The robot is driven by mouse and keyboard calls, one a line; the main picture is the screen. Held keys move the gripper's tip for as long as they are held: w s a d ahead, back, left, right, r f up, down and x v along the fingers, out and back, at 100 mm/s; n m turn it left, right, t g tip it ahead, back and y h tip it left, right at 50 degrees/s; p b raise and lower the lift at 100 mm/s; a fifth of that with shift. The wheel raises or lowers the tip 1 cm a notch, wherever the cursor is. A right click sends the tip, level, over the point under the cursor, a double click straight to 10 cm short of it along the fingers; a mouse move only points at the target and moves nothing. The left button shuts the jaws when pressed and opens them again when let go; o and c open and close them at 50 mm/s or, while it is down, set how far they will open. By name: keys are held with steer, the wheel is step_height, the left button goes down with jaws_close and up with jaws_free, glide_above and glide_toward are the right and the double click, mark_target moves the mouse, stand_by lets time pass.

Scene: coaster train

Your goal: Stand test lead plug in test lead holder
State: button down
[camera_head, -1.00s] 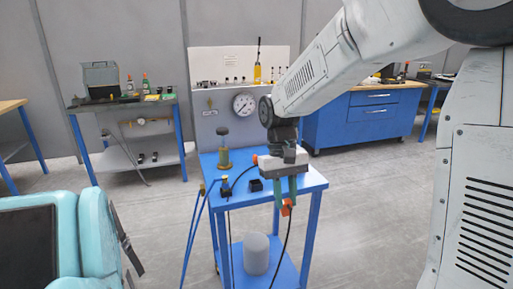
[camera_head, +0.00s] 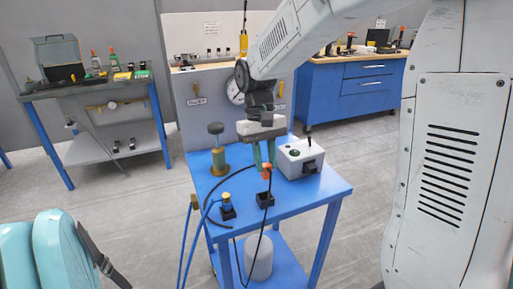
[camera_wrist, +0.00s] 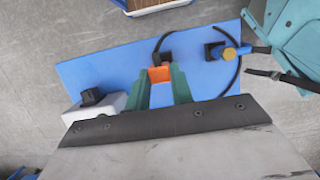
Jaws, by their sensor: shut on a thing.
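My gripper (camera_head: 264,155) has two teal fingers pointing down and is shut on the orange test lead plug (camera_head: 267,168). The plug also shows between the fingers in the wrist view (camera_wrist: 160,75). A black cable hangs from it past the table edge. A small black block, seemingly the test lead holder (camera_head: 263,200), sits on the blue table below the plug. In the head view the plug appears above this holder with a gap. In the wrist view a dark block, apparently the holder (camera_wrist: 167,57), shows just beyond the plug; its opening cannot be made out.
A second black block (camera_head: 228,213) with a yellow-topped plug and blue lead stands to the left. A white switch box (camera_head: 301,160) is close on the right. A brass fitting with a dark knob (camera_head: 217,145) stands behind on the blue table (camera_head: 315,198).

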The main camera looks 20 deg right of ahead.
mark_target(265, 175)
steer(key=shift+w+d, duration=0.1)
steer(key=shift+w, duration=0.1)
steer(key=shift+r, duration=0.1)
steer(key=shift+r, duration=0.15)
steer(key=shift+f, duration=2.95)
steer(key=shift+f, duration=1.6)
steer(key=shift+r, duration=0.25)
steer(key=shift+r, duration=1.3)
